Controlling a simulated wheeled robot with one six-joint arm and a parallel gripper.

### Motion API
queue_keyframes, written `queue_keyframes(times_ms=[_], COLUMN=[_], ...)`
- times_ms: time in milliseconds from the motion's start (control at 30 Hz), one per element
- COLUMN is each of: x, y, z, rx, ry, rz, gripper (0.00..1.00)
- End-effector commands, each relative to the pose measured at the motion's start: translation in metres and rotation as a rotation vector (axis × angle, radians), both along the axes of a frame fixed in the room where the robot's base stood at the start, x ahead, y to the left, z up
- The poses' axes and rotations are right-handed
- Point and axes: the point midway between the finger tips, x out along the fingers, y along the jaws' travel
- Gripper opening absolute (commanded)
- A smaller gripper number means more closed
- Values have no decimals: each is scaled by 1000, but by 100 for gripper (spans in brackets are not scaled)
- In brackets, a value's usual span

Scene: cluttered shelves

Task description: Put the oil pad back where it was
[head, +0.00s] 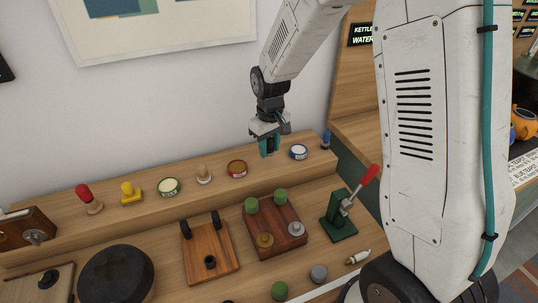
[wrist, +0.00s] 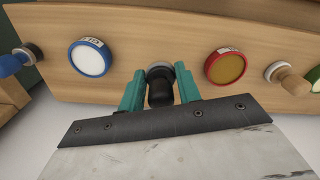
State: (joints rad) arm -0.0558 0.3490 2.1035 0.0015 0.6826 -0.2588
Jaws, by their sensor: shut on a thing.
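My gripper (head: 268,148) points down above the upper wooden ledge, between a red-rimmed round tin and a blue-rimmed round tin. In the wrist view my gripper (wrist: 160,92) is shut on a dark rounded thing (wrist: 160,90) with a pale grey end. The red tin (head: 237,168) has an amber pad (wrist: 230,68). The blue tin (head: 299,152) has a white pad (wrist: 90,60). A green-rimmed tin (head: 169,187) with a pale pad sits farther left. The tin labels are too small to read surely, so I cannot tell which pad is oil.
A red-handled stamp (head: 88,196), a yellow stamp (head: 131,192), a wooden stamp (head: 203,174) and a blue one (head: 326,139) share the ledge. Below stand wooden blocks, a dark round disc (head: 116,275) and a green press with a red lever (head: 340,215).

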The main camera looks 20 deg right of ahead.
Motion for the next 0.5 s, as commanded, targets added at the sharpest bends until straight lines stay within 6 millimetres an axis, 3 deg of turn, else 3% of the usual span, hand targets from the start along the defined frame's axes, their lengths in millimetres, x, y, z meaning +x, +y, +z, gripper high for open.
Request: queue_keyframes(times_ms=[200,500], x=[1,1], y=[0,0], z=[-32,-36], rx=[0,0], ry=[3,1], rz=[1,0], gripper=[4,4])
